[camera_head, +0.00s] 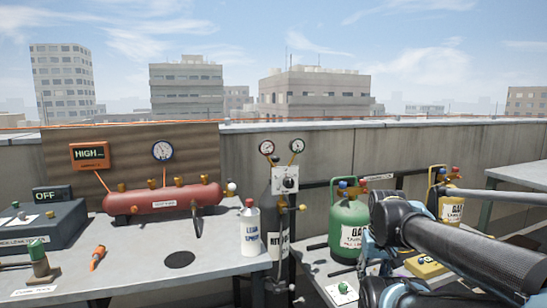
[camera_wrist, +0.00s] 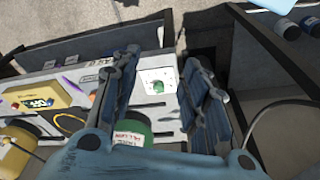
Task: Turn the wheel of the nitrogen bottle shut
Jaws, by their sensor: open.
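The nitrogen bottle (camera_head: 272,232) is a tall dark cylinder, upright behind the bench's right end, its label partly hidden. A pale box with a black round knob (camera_head: 288,183) sits at its top below two gauges (camera_head: 281,147). A small brass fitting (camera_head: 301,208) juts right; I cannot tell which part is the wheel. My gripper (camera_wrist: 164,75) is open and empty, with a white plate bearing a green knob (camera_wrist: 158,86) visible between its fingers. In the head view it is partly hidden by my arm, well right of the bottle. The bottle is not recognisable in the wrist view.
A green gas bottle (camera_head: 349,226) stands between the nitrogen bottle and my arm; another (camera_head: 437,203) is farther right. A white bottle (camera_head: 250,228) stands on the grey bench (camera_head: 215,264), close left of the nitrogen bottle. A red tank (camera_head: 160,199) lies behind. A yellow device (camera_head: 427,266) is near my arm.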

